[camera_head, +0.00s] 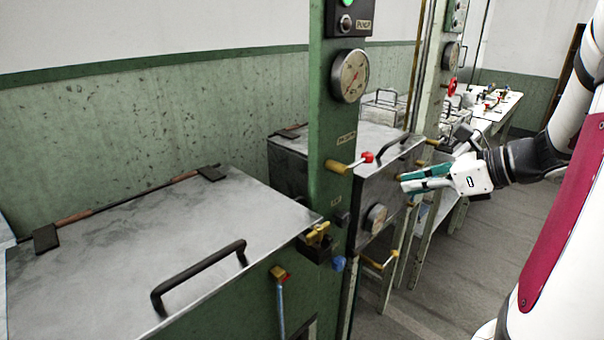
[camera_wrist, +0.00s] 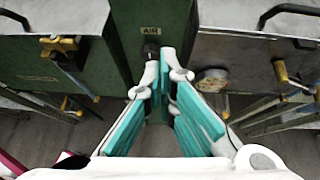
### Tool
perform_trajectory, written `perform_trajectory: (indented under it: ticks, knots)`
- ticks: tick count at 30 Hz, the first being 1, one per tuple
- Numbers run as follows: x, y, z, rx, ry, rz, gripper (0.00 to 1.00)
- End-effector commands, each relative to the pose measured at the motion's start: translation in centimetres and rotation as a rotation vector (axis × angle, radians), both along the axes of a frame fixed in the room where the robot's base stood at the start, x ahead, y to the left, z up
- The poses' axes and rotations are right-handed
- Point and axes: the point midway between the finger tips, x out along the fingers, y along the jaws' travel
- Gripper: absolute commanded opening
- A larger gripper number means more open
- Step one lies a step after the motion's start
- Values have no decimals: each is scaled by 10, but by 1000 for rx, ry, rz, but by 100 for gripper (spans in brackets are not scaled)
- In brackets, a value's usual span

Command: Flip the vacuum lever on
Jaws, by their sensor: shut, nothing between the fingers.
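A brass valve lever with a red tip (camera_head: 350,163) sticks out to the right from the green post, under a small label too small to read surely; it appears to be the vacuum lever. My gripper (camera_head: 403,183) is to the right of it and a little lower in the head view, apart from it. The teal-padded fingers are shut and empty. In the wrist view my gripper (camera_wrist: 162,60) points at the green post near the AIR label (camera_wrist: 150,29) and a black fitting (camera_wrist: 151,49). The red-tipped lever is not visible there.
A pressure gauge (camera_head: 349,76) and power box (camera_head: 350,18) sit higher on the post. Metal-lidded basins (camera_head: 130,245) with black handles flank it. A brass valve (camera_head: 317,232) and a lower tap (camera_head: 380,260) stick out nearby. Open floor lies at right.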

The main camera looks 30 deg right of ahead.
Motion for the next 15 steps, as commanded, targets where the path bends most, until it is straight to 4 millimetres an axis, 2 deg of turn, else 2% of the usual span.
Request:
perform_trajectory:
  ticks: [1,4,15]
  knots:
    - [0,-9,-5,23,-2,-32,0]
    - [-1,-17,-7,49,-8,-67,0]
    - [0,-17,-7,52,-9,-71,0]
